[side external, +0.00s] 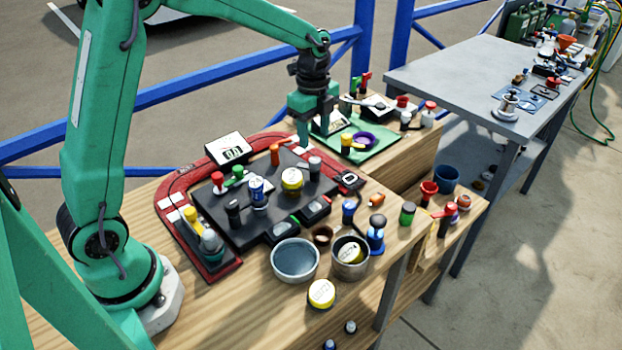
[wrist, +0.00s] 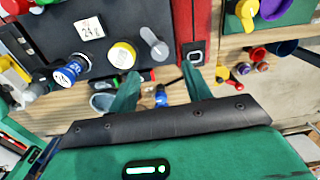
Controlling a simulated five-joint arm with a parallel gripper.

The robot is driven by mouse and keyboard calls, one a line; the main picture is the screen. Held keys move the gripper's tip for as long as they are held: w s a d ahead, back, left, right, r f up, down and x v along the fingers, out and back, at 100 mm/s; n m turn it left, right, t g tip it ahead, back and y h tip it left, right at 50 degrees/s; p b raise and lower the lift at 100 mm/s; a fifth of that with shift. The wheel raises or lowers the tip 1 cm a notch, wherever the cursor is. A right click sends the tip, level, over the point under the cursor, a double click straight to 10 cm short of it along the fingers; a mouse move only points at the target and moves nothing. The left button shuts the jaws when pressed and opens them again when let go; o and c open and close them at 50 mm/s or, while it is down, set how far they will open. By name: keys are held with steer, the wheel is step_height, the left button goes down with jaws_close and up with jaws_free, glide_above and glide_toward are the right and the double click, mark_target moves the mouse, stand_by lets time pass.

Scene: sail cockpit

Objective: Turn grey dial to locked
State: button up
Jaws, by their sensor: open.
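A grey dial (side external: 315,167) with a pale top stands on the dark panel (side external: 215,215), near the panel's right side. In the wrist view what looks like the same grey dial (wrist: 155,46) is just beyond my fingertips, left of the red frame. Its setting marks are too small to read. My gripper (side external: 308,145) points down above the area behind the panel, apart from the dial. In the wrist view my gripper (wrist: 162,76) has its two green fingers spread, with nothing held between them.
A yellow-topped knob (side external: 292,180) and a blue knob (side external: 257,190) stand on the panel near the grey dial. A red frame (side external: 176,188) borders the panel. A metal bowl (side external: 295,261) is in front. A green tray (side external: 383,147) with small parts lies behind right.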

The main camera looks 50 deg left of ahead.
mark_target(316, 160)
steer(key=shift+w+f, duration=0.1)
steer(key=shift+f, duration=3.6)
steer(key=c, duration=1)
steer(key=shift+n, duration=0.4)
steer(key=n, duration=1.1)
steer(key=shift+d, duration=0.1)
